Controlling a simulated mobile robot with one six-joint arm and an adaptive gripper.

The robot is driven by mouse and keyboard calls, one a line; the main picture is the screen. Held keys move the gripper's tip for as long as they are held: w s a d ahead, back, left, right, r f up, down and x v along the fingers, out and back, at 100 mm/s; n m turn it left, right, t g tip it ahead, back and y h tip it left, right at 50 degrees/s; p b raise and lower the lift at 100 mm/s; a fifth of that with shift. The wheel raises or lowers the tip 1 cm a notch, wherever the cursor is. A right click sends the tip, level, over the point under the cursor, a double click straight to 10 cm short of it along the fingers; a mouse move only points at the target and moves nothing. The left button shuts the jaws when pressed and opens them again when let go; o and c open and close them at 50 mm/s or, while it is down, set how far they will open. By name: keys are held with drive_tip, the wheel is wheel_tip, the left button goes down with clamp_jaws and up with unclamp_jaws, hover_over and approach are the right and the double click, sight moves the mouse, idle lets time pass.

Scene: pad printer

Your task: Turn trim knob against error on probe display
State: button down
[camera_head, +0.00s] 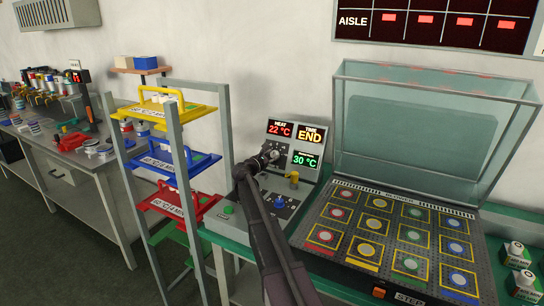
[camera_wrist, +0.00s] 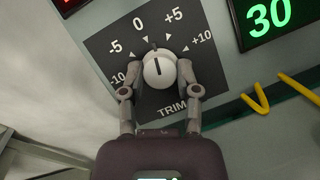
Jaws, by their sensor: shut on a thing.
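The white trim knob (camera_wrist: 158,70) sits on a dark dial plate (camera_wrist: 120,50) marked -10, -5, 0, +5, +10 and TRIM in the wrist view. Its black pointer line points between 0 and +5 in that tilted view, close to a scale triangle. My gripper (camera_wrist: 160,72) is shut on the knob, one finger at each side. In the head view my gripper (camera_head: 270,156) reaches the control panel. The probe display (camera_head: 305,160) reads 30 °C in green; its 30 also shows in the wrist view (camera_wrist: 268,14). The heat display (camera_head: 280,129) reads 22 °C in red.
A time display (camera_head: 311,136) reads END. A yellow-topped post (camera_head: 294,178) and a blue knob (camera_head: 279,201) are on the console. A rack with coloured trays (camera_head: 165,110) stands left. A clear-lidded case (camera_head: 390,235) with several round pads stands right.

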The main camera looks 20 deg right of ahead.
drive_tip(key=m, duration=0.1)
drive_tip(key=m+g+p, duration=0.1)
drive_tip(key=m, duration=0.1)
drive_tip(key=m+g, duration=0.1)
drive_tip(key=shift+w+d+r, duration=0.1)
drive_tip(key=shift+w+r, duration=0.1)
drive_tip(key=shift+r, duration=0.05)
drive_tip(key=m+g+p, duration=0.1)
drive_tip(key=m+p, duration=0.1)
drive_tip(key=m, duration=0.2)
drive_tip(key=m+g+y+p, duration=0.1)
drive_tip(key=m+p, duration=0.1)
drive_tip(key=m, duration=0.2)
drive_tip(key=shift+r+g, duration=0.1)
drive_tip(key=shift+g, duration=0.3)
drive_tip(key=shift+m+y+p, duration=0.6)
drive_tip(key=shift+m+p, duration=0.05)
drive_tip(key=shift+m, duration=0.95)
drive_tip(key=shift+c, duration=1.7)
unclamp_jaws()
drive_tip(key=shift+f, duration=0.2)
